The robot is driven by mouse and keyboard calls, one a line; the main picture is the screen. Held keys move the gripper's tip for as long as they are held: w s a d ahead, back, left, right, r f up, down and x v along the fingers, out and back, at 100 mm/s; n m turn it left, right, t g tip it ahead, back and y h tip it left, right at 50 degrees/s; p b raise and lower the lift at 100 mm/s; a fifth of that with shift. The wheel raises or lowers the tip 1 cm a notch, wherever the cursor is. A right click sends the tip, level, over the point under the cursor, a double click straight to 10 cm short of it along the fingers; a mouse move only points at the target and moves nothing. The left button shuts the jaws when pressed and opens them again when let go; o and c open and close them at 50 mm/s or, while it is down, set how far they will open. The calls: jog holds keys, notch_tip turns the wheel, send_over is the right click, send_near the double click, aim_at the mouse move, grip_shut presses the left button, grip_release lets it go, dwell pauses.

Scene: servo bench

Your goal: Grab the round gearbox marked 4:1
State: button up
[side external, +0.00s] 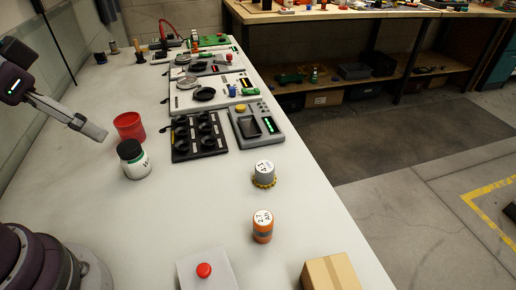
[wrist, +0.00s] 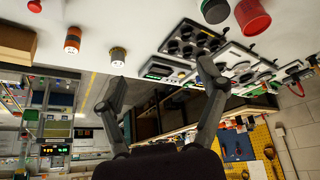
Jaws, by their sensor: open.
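A grey round gearbox with a yellow toothed base (side external: 264,175) stands upright on the bench, its white top label too small to read surely. An orange round gearbox with a grey band (side external: 262,228) stands nearer the camera; its label seems to start with 2. Both show in the wrist view, the grey one (wrist: 118,56) near my left-hand finger and the orange one (wrist: 72,42) further left. My gripper (wrist: 160,70) is open and empty, fingers wide apart. In the side view my gripper (side external: 92,128) is above the bench at left, well away from both gearboxes.
A black-lidded white jar (side external: 135,162) and a red cup (side external: 129,126) stand near my gripper. A black tray with round recesses (side external: 198,136) and a grey device (side external: 256,124) lie behind. A red button box (side external: 204,271) and cardboard box (side external: 331,273) are in front. The centre is clear.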

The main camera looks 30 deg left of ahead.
jog(key=m+g+h, duration=0.1)
jog(key=m+h, duration=0.1)
jog(key=m, duration=0.3)
send_over(264, 167)
jog(key=s, duration=0.4)
notch_tip(264, 167, down, 10)
jog(key=x, duration=0.3)
jog(key=a+x, duration=0.1)
jog(key=x, duration=0.7)
jog(key=shift+a+f, duration=0.1)
jog(key=shift+a, duration=0.3)
jog(key=shift+g, duration=0.3)
jog(key=c, duration=1.3)
